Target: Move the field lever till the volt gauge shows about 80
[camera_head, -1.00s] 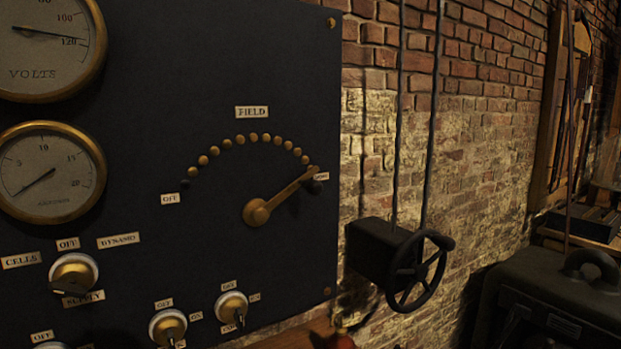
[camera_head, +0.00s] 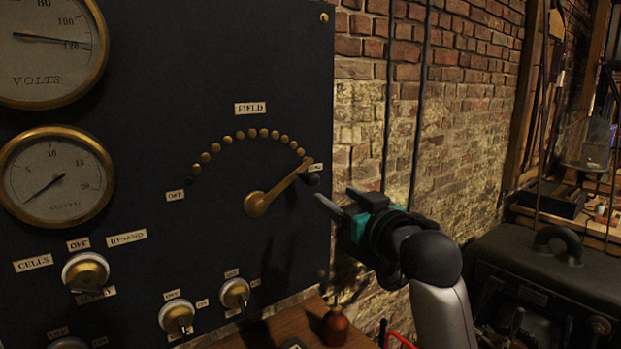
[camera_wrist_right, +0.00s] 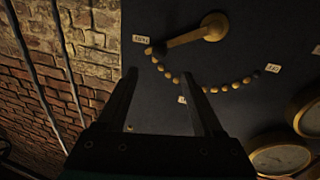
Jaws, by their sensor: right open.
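The brass field lever (camera_head: 276,188) is on the dark panel, pointing up and right to the last stud of the brass arc, beside a small label. It also shows in the wrist view (camera_wrist_right: 187,38), upside down. The volt gauge (camera_head: 45,62) is at the upper left, partly cut off; its needle points right, close to the 120 mark. My right gripper (camera_head: 336,197) is open and empty, just right of the lever's tip and apart from it. In the wrist view its fingers (camera_wrist_right: 157,72) point at the panel below the lever. My left gripper is out of view.
A second gauge (camera_head: 57,178) and several switch knobs (camera_head: 86,271) are on the panel. A wooden ledge (camera_head: 265,337) with a red bottle (camera_head: 335,327) lies below. A brick wall (camera_head: 455,140) with hanging rods and a dark machine (camera_head: 540,285) is to the right.

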